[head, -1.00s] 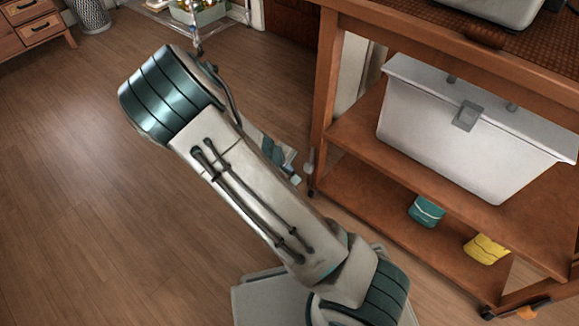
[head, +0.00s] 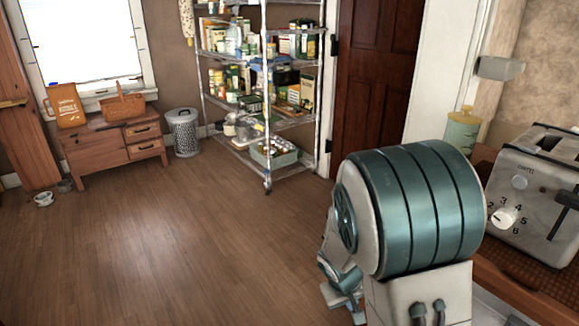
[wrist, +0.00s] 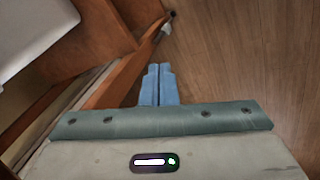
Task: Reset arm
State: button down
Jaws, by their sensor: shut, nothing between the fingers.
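My arm is raised and folded at the lower right of the head view, with its large teal-banded joint in front of the wooden cart. My gripper (wrist: 159,84) shows in the wrist view as two blue fingers pressed together, with nothing between them. It points down over the wooden floor (wrist: 235,60), close beside the orange-brown wooden cart (wrist: 118,80). In the head view part of my gripper's end shows low beside the arm, partly hidden by the arm.
A wire shelf (head: 262,120) full of jars and boxes stands at the back, by a dark door (head: 372,75). A low cabinet (head: 110,145) and a patterned bin (head: 184,132) are at the left. A toaster (head: 535,190) sits at the right.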

jog(key=s+r+m+y+p, duration=0.1)
jog(key=s+r+p, duration=0.4)
jog(key=r, duration=0.8)
jog(key=s+r+m+y+p, duration=0.1)
jog(key=s+r+p, duration=0.4)
jog(key=r+p, duration=0.4)
jog(key=s+r+m+y+p, duration=0.1)
jog(key=s+r+p, duration=0.4)
jog(key=r, duration=1.3)
jog(key=p, duration=0.2)
jog(key=shift+r+t+p, duration=0.15)
jog(key=shift+t+p, duration=0.15)
jog(key=shift+p, duration=0.1)
